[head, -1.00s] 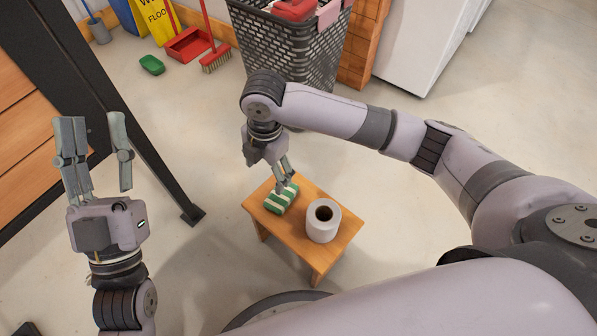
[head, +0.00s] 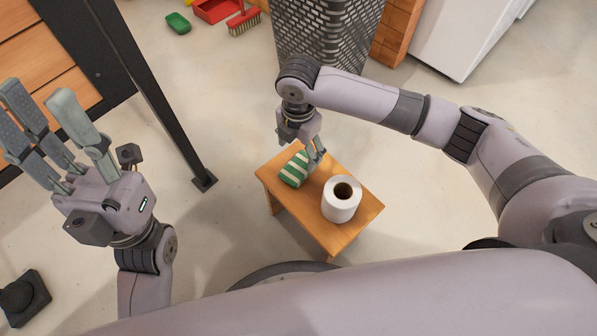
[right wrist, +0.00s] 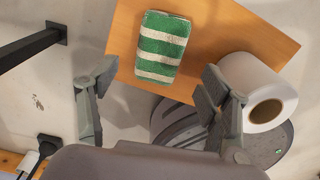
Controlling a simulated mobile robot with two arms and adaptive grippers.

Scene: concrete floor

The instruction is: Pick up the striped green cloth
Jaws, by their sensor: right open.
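The striped green cloth (head: 294,168) is folded, green and white, and lies on a small wooden stool (head: 330,232). It also shows in the right wrist view (right wrist: 163,47), ahead of the fingers and whole. My right gripper (head: 316,160) is above the stool, just right of the cloth in the head view. In the right wrist view its fingers (right wrist: 155,85) are spread wide with nothing between them. My left gripper (head: 60,125) is raised at the left of the head view, fingers apart and empty.
A white paper roll (head: 341,200) stands on the stool close to the cloth; in the right wrist view it (right wrist: 258,90) is beside the right-hand finger. A grey basket (head: 322,40) stands behind. A black post (head: 165,105) is left of the stool.

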